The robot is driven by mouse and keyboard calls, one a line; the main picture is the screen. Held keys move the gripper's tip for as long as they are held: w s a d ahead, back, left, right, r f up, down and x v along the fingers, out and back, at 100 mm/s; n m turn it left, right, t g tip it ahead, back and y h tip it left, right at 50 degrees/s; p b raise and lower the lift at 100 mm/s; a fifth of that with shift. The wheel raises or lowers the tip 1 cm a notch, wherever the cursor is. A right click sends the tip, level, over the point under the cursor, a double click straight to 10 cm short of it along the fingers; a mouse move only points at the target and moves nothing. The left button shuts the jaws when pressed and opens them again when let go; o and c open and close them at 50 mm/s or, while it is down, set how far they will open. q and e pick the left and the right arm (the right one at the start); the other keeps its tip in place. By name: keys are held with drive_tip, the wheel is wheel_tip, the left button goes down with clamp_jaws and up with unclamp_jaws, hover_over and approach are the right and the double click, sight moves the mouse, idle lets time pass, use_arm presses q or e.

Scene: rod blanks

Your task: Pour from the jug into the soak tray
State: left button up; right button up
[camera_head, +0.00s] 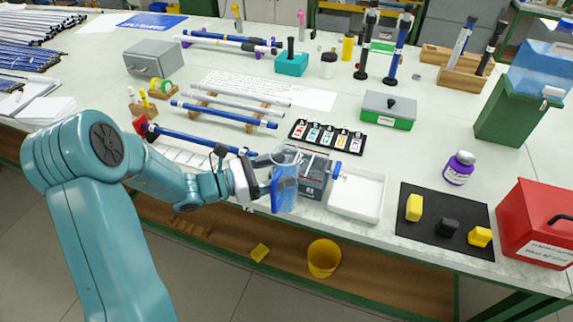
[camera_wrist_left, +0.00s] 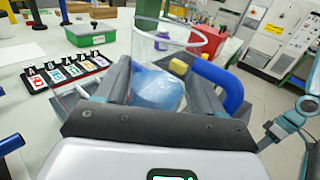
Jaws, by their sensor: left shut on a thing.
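The jug (camera_head: 285,192) is clear with blue liquid inside and a blue handle. My left gripper (camera_head: 268,189) is shut on it and holds it near the table's front edge; it looks about upright in the head view. In the left wrist view the jug (camera_wrist_left: 158,85) stands between the fingers of my left gripper (camera_wrist_left: 158,98), its round rim above them and its blue handle to the right. The soak tray, a shallow white tray (camera_head: 334,212), lies on the table to the right of the jug, apart from it. I cannot make out my right gripper.
A grey box (camera_head: 313,175) stands just behind the jug, beside the white tray. Behind are a black rack of small labelled items (camera_head: 328,136) and a grey-green box (camera_head: 388,112). Right are a black mat (camera_head: 420,235), a purple bottle (camera_head: 459,168) and a red box (camera_head: 530,225).

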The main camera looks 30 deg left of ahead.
use_arm(q)
drive_tip(key=shift+w+r, duration=0.15)
drive_tip(key=shift+w, duration=0.15)
drive_tip(key=shift+w+r+p, duration=0.1)
drive_tip(key=shift+w+p, duration=0.05)
drive_tip(key=shift+p, duration=0.4)
drive_tip(key=p, duration=0.2)
drive_tip(key=n+g+p, duration=0.1)
drive_tip(key=shift+w+a+r+n+y+p, duration=0.1)
drive_tip(key=shift+w+a+n+y+p, duration=0.2)
drive_tip(key=shift+w+p, duration=0.3)
drive_tip(key=shift+p, duration=0.25)
drive_tip(key=p, duration=0.1)
drive_tip(key=n+g+p, duration=0.1)
drive_tip(key=shift+w+a+p, duration=0.15)
drive_tip(key=shift+w+p, duration=0.15)
drive_tip(key=shift+w, duration=0.05)
drive_tip(key=w+p, duration=0.1)
drive_tip(key=w+f+n+g+p, duration=0.1)
drive_tip(key=p, duration=0.1)
drive_tip(key=shift+w+a+y, duration=0.15)
drive_tip(key=shift+a+y, duration=0.05)
drive_tip(key=shift+y, duration=0.1)
